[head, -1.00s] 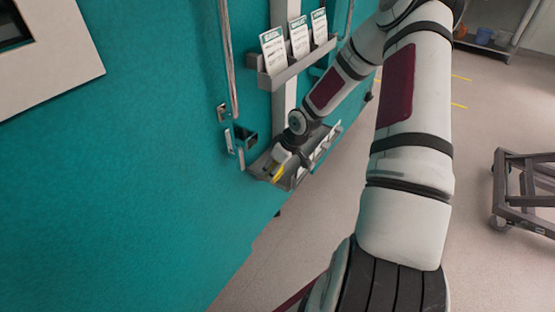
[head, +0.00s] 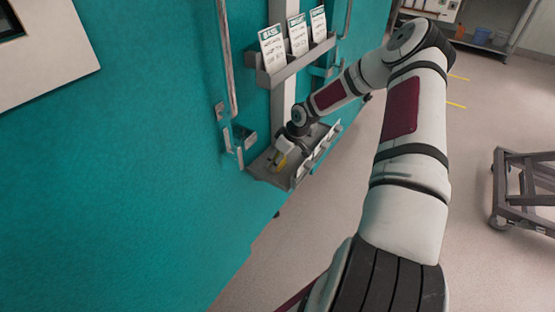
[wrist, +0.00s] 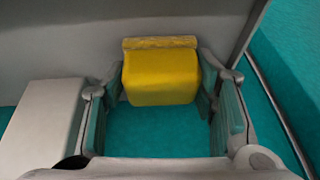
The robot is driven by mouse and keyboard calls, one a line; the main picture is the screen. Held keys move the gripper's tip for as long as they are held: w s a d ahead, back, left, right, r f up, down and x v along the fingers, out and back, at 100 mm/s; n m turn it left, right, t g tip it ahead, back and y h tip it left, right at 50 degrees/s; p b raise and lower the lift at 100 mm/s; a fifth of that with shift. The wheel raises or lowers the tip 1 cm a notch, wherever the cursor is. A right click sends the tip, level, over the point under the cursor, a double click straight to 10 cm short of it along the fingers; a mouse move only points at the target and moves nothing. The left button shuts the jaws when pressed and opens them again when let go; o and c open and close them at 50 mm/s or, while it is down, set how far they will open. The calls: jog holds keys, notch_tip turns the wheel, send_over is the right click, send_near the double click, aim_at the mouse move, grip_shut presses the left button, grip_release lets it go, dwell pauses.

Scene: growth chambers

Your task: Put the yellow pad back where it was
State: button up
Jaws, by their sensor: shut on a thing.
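The yellow pad (wrist: 160,78) sits between my gripper's two fingers (wrist: 160,92) in the wrist view, one finger against each side. A thin yellow strip shows along its top edge. My gripper is shut on the pad, over the lower grey tray (head: 268,175) on the teal chamber front. I cannot tell whether the pad touches the tray floor.
An upper grey rack (head: 290,68) holds upright cards, one reading BASIL (head: 272,48). White items stand along the lower tray's outer side. A vertical handle (head: 228,70) and a latch (head: 240,140) are left of the trays. A grey cart (head: 525,190) stands at right on open floor.

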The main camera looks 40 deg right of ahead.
jog(key=o, duration=1.4)
jog(key=shift+o, duration=0.2)
jog(key=shift+r, duration=0.1)
jog(key=p+v, duration=0.2)
jog(key=v, duration=1)
jog(key=shift+s, duration=0.15)
